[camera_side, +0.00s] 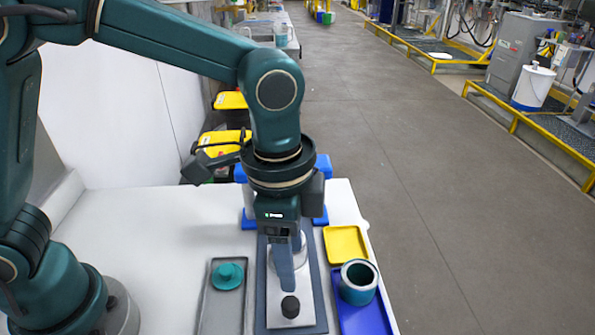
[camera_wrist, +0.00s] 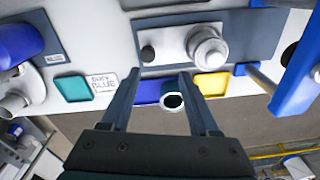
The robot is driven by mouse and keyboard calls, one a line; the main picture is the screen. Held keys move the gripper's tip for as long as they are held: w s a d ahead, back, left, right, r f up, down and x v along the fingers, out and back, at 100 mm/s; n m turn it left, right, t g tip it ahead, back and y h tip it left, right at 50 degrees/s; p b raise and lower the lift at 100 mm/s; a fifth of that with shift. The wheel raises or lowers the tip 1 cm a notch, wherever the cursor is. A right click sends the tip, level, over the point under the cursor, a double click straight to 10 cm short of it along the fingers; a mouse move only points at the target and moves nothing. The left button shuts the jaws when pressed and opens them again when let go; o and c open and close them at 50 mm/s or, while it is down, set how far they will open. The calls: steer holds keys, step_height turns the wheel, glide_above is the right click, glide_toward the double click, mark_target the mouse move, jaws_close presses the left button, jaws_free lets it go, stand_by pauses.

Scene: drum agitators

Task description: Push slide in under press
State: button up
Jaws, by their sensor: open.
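The slide is a pale metal plate (camera_side: 284,318) on a dark blue-grey base (camera_side: 317,290). A black knob (camera_side: 290,307) stands at its near end; it also shows in the wrist view (camera_wrist: 147,53). A silver round part (camera_wrist: 207,47) sits on the slide, partly hidden behind my gripper in the side view. The blue press (camera_side: 322,168) stands at the far end, mostly hidden by my arm; blue press parts (camera_wrist: 300,75) show at right in the wrist view. My gripper (camera_wrist: 160,75) is open and empty, pointing down by the knob. I cannot tell whether it touches the knob.
Right of the base, a blue tray (camera_side: 368,318) holds a teal hollow cup (camera_side: 358,284), with a yellow tray (camera_side: 345,244) behind it. Left, a grey tray (camera_side: 220,312) holds a teal knobbed part (camera_side: 228,275). The white table is clear further left.

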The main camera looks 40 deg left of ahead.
mark_target(291, 303)
steer(key=f, duration=0.1)
steer(key=s+f, duration=0.1)
steer(key=d+f, duration=0.1)
steer(key=shift+s+d+m+g, duration=0.1)
steer(key=shift+s+m+g, duration=0.15)
steer(key=shift+m+g, duration=0.05)
steer(key=shift+f, duration=2.1)
jaws_close()
